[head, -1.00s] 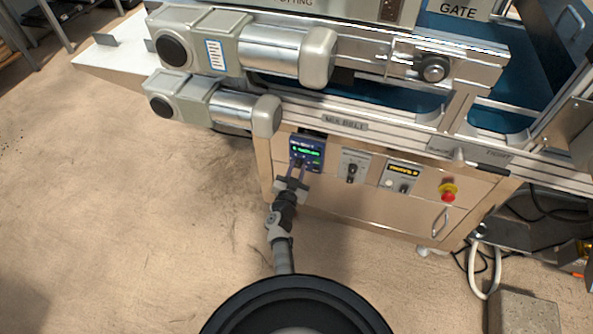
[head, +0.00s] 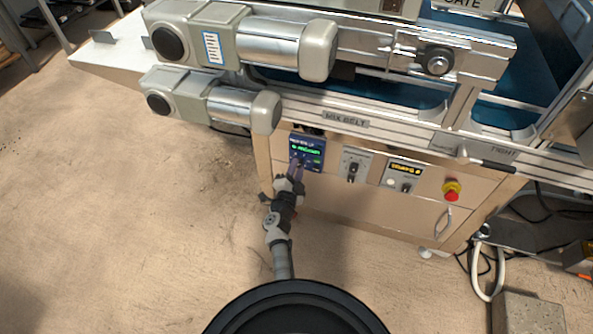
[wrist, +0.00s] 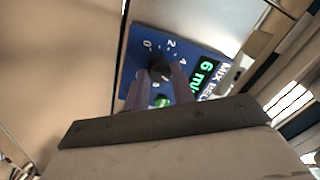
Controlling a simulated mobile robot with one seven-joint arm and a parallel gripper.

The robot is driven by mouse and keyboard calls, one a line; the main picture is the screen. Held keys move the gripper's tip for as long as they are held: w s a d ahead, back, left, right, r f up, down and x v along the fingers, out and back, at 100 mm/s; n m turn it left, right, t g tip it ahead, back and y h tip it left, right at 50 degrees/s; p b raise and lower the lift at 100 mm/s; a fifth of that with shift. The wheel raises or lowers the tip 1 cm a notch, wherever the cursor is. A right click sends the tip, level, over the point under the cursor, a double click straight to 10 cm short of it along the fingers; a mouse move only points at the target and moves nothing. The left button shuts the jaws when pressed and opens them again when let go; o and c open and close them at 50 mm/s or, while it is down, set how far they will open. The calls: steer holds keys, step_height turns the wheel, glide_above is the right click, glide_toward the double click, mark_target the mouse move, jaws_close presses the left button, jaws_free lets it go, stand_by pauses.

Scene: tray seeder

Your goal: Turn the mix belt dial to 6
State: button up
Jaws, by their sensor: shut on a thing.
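The mix belt panel (head: 312,143) is a small blue plate on the front of the beige cabinet, with a green lit display. In the wrist view, the blue panel (wrist: 136,63) shows numbers from 0 upward around a black dial (wrist: 160,68). The green display (wrist: 205,78) appears to read 6, with its unit partly cut off. My gripper (head: 298,165) reaches the panel from below; in the wrist view, its two fingers (wrist: 160,78) are shut on the dial, one on each side. The fingers hide part of the dial and lower numbers. The dial's pointer is not clear.
A grey switch plate (head: 353,166) and a panel with a yellow display (head: 403,174) sit to the right. A red emergency button (head: 451,191) and a door handle (head: 442,221) are further right. Two motors (head: 205,98) jut out above. The floor in front is clear.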

stand_by(0.4)
steer(key=o, duration=1)
steer(key=v, duration=1.4)
steer(key=shift+p, duration=0.3)
steer(key=shift+w+a, duration=0.1)
steer(key=shift+w, duration=0.05)
